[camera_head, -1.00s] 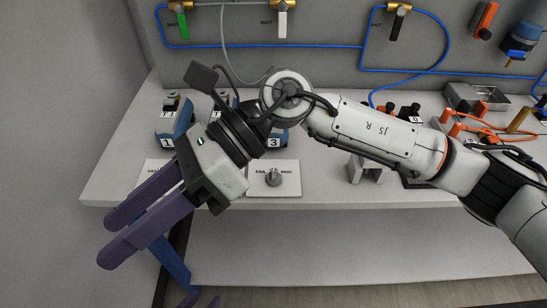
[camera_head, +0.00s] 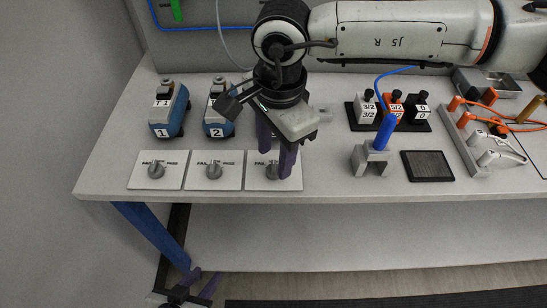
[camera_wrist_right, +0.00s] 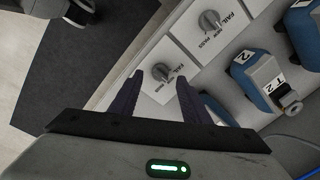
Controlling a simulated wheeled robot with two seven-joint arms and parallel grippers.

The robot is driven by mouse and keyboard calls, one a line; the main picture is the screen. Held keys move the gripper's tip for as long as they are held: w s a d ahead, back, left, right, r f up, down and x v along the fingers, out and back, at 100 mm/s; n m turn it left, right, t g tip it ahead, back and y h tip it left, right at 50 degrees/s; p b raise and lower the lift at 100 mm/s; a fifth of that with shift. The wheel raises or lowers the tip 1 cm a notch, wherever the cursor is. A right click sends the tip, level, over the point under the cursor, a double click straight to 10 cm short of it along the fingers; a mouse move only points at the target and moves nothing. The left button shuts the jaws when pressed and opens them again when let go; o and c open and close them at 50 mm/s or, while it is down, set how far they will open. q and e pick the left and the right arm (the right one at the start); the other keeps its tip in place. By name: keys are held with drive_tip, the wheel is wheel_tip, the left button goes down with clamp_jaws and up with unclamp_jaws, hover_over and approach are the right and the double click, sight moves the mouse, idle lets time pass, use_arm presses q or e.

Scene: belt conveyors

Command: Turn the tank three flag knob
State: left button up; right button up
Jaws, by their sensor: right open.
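The third flag knob, grey on a white FAIL/PASS plate (camera_head: 256,182), is mostly hidden by my right gripper in the head view. In the right wrist view this knob (camera_wrist_right: 161,72) shows between the two purple fingers, apart from both as far as I can see. My right gripper (camera_head: 276,165) points down over that plate, fingers open. The tank three block behind it is hidden by my right arm. My left gripper (camera_head: 202,281) is low at the bottom left, below the table, with its fingers apart and empty.
Two similar knobs, one (camera_head: 157,170) at the left and one (camera_head: 214,170) in the middle, sit on their plates. Blue tank blocks 1 (camera_head: 169,112) and 2 (camera_head: 218,118) stand behind them. A grey holder with a blue handle (camera_head: 386,132) stands to the right.

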sight(273, 166)
use_arm(q)
drive_tip(key=shift+r, duration=0.25)
use_arm(e)
drive_tip(key=shift+w+a+f, duration=0.1)
drive_tip(key=shift+f, duration=1.5)
drive_tip(key=shift+c, duration=0.5)
